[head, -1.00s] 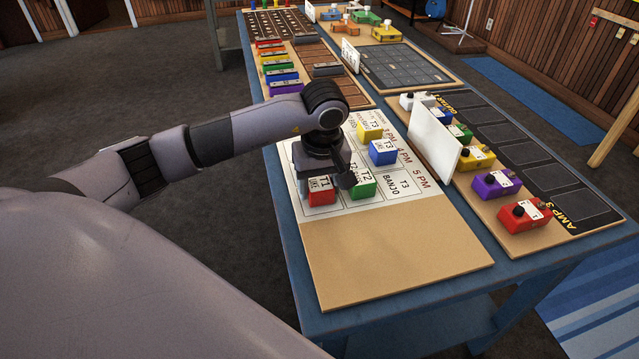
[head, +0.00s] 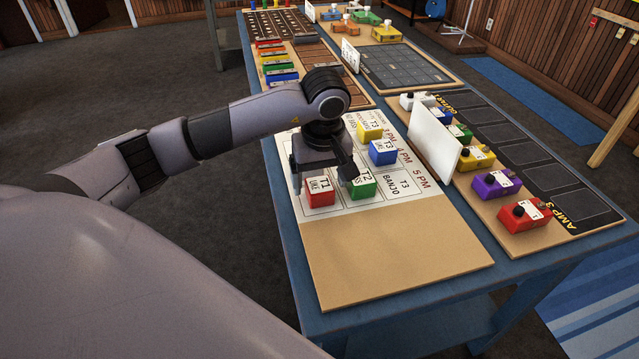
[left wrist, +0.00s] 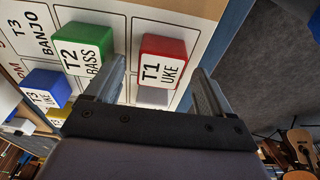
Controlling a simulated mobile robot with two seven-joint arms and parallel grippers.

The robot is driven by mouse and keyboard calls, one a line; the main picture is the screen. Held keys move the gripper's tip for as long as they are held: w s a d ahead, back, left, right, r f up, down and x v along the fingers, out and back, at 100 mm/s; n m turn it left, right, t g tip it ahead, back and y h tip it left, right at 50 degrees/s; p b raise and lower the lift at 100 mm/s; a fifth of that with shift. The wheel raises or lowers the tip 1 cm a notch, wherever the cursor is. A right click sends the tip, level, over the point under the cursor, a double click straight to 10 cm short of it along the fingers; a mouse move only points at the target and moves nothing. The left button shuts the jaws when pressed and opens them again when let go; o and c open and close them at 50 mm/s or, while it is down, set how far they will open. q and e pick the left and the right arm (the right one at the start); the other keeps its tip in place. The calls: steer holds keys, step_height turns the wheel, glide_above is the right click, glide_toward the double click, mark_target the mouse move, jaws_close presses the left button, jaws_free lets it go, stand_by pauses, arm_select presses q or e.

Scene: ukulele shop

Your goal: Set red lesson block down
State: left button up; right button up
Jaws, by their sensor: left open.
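The red lesson block (head: 320,190), marked T1 UKE, sits on the front-left cell of the white schedule sheet (head: 347,208). My left gripper (head: 322,180) is open just above and behind it, with a finger toward each side. In the left wrist view the red block (left wrist: 163,62) shows between the two spread fingers (left wrist: 152,88), and they look clear of it. A green T2 BASS block (head: 363,187) stands just right of the red one. A blue T3 block (head: 383,152) and a yellow block (head: 369,131) stand farther back. My right gripper is not in view.
The bare front of the tan board (head: 400,250) is clear. To the right, a white upright panel (head: 433,140) and several coloured pedals, including a red one (head: 525,215), stand on another board. More blocks and boards lie toward the back of the blue table (head: 300,285).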

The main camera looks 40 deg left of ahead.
mark_target(322, 191)
arm_select(q)
step_height(322, 191, up, 10)
steer(key=s+d, duration=0.1)
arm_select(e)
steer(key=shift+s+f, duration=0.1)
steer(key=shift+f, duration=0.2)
arm_select(q)
steer(key=shift+f, duration=0.1)
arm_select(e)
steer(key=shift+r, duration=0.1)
